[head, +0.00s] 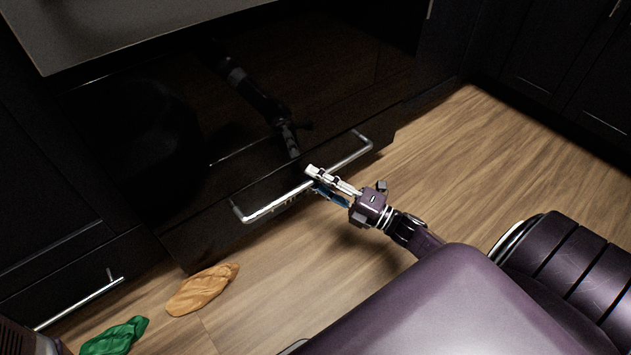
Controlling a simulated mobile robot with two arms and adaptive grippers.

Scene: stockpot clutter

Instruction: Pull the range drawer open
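The range drawer (215,222) is the low, glossy black front under the dark oven face. A long silver bar handle (268,208) runs across it, with a bend at each end. My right gripper (315,180) is at the middle of this bar, its fingers on either side of it, and it looks shut on the bar. The fingers hide a short piece of the bar. The drawer front seems to stand slightly proud of the range, but how far is hard to tell in the dark. My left gripper is out of view.
An orange-tan crumpled cloth (203,289) and a green one (115,337) lie on the wood floor (480,160) at lower left. A dark cabinet with a silver handle (85,302) stands at left.

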